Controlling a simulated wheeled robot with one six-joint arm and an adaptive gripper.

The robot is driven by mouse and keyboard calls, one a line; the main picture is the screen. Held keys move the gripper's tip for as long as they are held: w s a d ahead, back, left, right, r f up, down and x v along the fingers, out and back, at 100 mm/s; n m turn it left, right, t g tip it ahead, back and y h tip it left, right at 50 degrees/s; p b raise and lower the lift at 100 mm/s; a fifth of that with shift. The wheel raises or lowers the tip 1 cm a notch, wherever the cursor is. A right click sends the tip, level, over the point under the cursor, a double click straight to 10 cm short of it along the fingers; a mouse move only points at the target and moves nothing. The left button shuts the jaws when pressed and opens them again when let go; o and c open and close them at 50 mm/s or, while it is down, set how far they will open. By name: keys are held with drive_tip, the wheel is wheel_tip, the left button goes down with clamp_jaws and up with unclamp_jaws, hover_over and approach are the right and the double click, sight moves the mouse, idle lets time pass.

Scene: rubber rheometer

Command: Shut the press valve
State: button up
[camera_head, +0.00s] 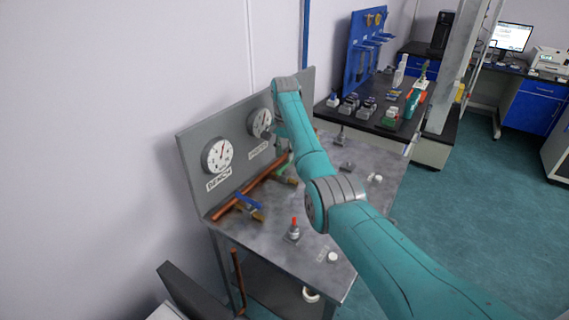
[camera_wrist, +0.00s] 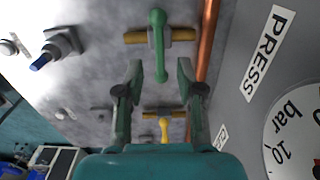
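A valve with a green lever (camera_wrist: 160,50) on a brass body (camera_wrist: 182,35) is at the upper middle of the wrist view, beside the PRESS label (camera_wrist: 267,52). The lever lies crosswise to the brass body. My gripper (camera_wrist: 162,68) is open, its fingers on either side of the lever's free end; I cannot tell whether they touch it. The green lever also shows in the head view (camera_head: 286,177), partly behind my arm. The PRESS gauge (camera_head: 260,122) is on the panel above it.
A blue-lever valve (camera_head: 249,202) stands left along the copper pipe (camera_head: 228,208), under the BENCH gauge (camera_head: 217,154). A yellow-lever valve (camera_wrist: 164,128) is below the green one in the wrist view. A red-topped fitting (camera_head: 293,232) stands on the bench. The upright panel (camera_head: 192,146) bounds the back.

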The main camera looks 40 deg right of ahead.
sight(285, 165)
wheel_tip(285, 165, up, 6)
idle(0.4)
drive_tip(key=shift+r, duration=0.1)
